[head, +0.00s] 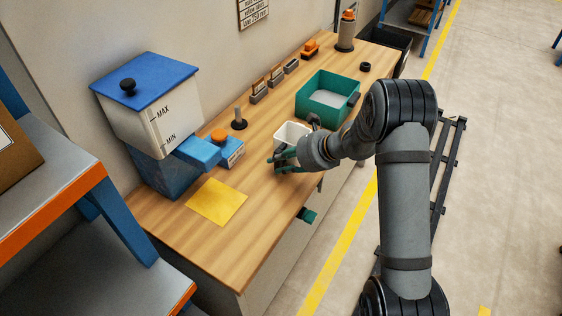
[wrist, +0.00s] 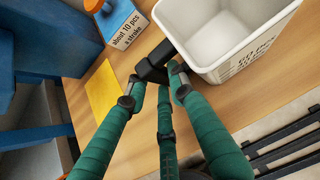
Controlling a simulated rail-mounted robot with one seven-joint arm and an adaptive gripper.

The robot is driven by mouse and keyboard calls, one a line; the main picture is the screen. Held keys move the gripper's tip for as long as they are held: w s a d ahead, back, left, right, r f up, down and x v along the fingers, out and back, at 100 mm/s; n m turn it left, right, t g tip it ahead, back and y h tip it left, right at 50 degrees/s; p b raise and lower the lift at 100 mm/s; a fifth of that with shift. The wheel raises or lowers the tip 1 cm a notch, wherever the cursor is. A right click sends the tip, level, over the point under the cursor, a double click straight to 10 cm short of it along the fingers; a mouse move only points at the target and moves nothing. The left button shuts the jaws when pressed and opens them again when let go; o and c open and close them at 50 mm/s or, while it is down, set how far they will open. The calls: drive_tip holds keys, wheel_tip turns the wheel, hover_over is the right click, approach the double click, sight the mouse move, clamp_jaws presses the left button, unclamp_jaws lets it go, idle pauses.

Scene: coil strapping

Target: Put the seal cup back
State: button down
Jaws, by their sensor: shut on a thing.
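The seal cup (head: 290,134) is a white, open-topped square cup over the front half of the bench. In the wrist view the cup (wrist: 226,42) fills the upper right; its inside looks empty and black print shows on one side. A dark handle (wrist: 157,68) sticks out from its corner. My gripper (head: 281,160) has green fingers, and in the wrist view they (wrist: 158,86) are closed around that handle. The cup looks about upright. I cannot tell whether its base touches the bench.
A blue-lidded dispenser (head: 146,108) with an orange-knobbed spout (head: 219,137) stands left. A yellow square (head: 218,202) lies bare before it. A teal bin (head: 322,100), a small post (head: 239,120) and several small holders (head: 274,80) are further back. The bench's near-left end is clear.

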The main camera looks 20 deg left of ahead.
drive_tip(key=shift+f, duration=0.25)
drive_tip(key=c, duration=1.5)
unclamp_jaws()
drive_tip(key=shift+r, duration=0.1)
drive_tip(key=shift+d+r, duration=0.15)
drive_tip(key=shift+r, duration=0.2)
drive_tip(key=v, duration=1.1)
drive_tip(key=shift+s+d+r, duration=0.1)
drive_tip(key=shift+d+r, duration=0.1)
